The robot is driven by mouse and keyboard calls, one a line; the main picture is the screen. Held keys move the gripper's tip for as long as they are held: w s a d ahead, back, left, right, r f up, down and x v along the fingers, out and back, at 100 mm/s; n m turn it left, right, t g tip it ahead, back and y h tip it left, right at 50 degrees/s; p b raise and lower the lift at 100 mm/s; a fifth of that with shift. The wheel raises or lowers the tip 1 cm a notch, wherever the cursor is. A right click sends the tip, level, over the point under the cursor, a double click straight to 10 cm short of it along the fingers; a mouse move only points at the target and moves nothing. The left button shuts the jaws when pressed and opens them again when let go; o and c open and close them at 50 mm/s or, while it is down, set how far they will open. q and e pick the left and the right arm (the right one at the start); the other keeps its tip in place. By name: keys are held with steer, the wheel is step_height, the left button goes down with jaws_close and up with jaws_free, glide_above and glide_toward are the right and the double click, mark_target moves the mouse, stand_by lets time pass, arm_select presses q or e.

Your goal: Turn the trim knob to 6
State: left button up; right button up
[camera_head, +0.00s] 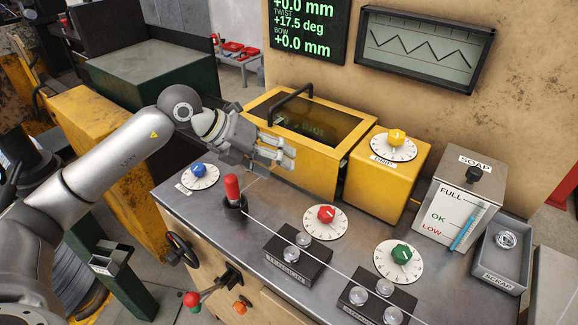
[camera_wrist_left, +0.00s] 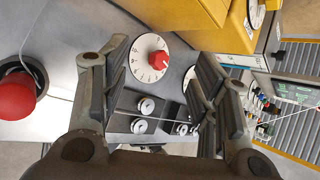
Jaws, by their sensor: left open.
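A red knob (camera_head: 326,214) on a white numbered dial stands on the steel bench top. A blue knob (camera_head: 198,170) is at the left, a green knob (camera_head: 401,254) at the front right, and a yellow knob (camera_head: 397,137) on a yellow box. No readable label shows which one is the trim knob, and the dial numbers are too small to read. My left gripper (camera_head: 280,152) is open and empty, above the bench between the blue and red knobs. In the left wrist view the red knob (camera_wrist_left: 158,60) appears between its fingers, apart from them. My right gripper is out of view.
A red-topped post (camera_head: 232,188) stands near the blue dial, with a wire running from it to the right. Two black roller blocks (camera_head: 297,257) sit at the front. A yellow cabinet (camera_head: 318,160) with a dark window and handle stands behind. A soap box (camera_head: 459,200) is right.

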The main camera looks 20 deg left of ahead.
arm_select(q)
steer(key=shift+s+d+r+h, duration=0.2)
steer(key=shift+d+h, duration=0.15)
steer(key=shift+d, duration=0.4)
steer(key=shift+s+d+r+h, duration=0.1)
steer(key=shift+s+d+h, duration=0.25)
steer(key=shift+d, duration=0.35)
steer(key=shift+s+d+r+h, duration=0.15)
steer(key=shift+d+h, duration=0.25)
steer(key=shift+d, duration=0.35)
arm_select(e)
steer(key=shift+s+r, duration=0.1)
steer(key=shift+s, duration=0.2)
